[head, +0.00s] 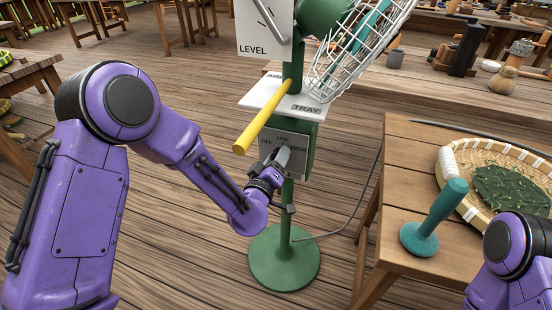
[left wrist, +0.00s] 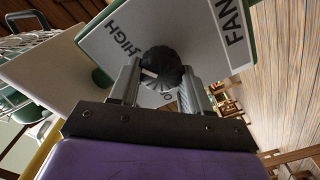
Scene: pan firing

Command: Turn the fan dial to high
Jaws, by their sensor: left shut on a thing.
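The fan dial is a black ribbed knob (left wrist: 161,66) with a white mark, on a pale plate (left wrist: 199,28) lettered HIGH, OFF and FAN. In the left wrist view its white mark faces left, between the HIGH and OFF lettering. In the head view the panel (head: 299,164) on the green stand reads OFF, LOW and HIGH; the dial is mostly hidden behind my gripper. My left gripper (head: 281,158) is shut on the dial, with one finger on each side of it in the left wrist view (left wrist: 160,84). My right gripper is out of view.
A wooden table (head: 398,182) at right holds a teal handled tool (head: 436,216) and a woven tray (head: 452,162) of leaves.

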